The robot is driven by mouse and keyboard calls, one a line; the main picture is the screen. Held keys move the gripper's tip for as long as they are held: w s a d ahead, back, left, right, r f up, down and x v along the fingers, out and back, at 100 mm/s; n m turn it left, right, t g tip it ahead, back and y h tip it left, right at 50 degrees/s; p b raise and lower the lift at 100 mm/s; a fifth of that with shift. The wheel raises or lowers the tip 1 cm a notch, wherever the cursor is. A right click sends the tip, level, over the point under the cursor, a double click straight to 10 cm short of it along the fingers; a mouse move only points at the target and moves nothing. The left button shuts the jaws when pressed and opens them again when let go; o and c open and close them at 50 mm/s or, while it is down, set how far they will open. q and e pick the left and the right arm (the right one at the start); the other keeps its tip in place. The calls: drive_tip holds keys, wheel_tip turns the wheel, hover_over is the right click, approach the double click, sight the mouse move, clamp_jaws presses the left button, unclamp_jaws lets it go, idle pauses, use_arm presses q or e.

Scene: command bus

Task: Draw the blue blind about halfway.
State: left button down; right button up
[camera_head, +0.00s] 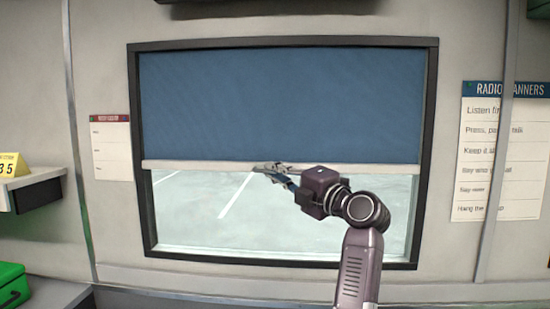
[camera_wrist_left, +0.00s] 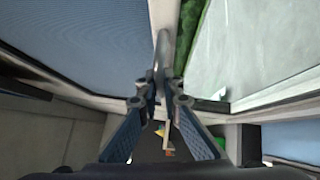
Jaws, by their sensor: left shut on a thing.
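The blue blind (camera_head: 285,105) covers a little over the upper half of the dark-framed window in the head view. Its pale bottom bar (camera_head: 205,166) runs nearly level across the window. My left gripper (camera_head: 270,169) is at the middle of this bar and is shut on it. The exact contact is partly hidden by the fingers. My right gripper is in neither view.
Below the bar the window glass (camera_head: 190,215) shows a pale paved lot. A radio notice (camera_head: 500,150) hangs right of the window, a smaller paper (camera_head: 112,150) left.

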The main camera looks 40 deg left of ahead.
use_arm(q)
drive_tip(key=shift+f+b, duration=0.45)
drive_tip(key=shift+f, duration=1.25)
drive_tip(key=c, duration=2.1)
unclamp_jaws()
drive_tip(key=shift+w, duration=0.1)
drive_tip(key=d, duration=0.7)
drive_tip(key=shift+s+d+f, duration=0.25)
drive_tip(key=shift+s+f, duration=0.05)
drive_tip(key=shift+f, duration=0.15)
drive_tip(key=shift+f, duration=0.1)
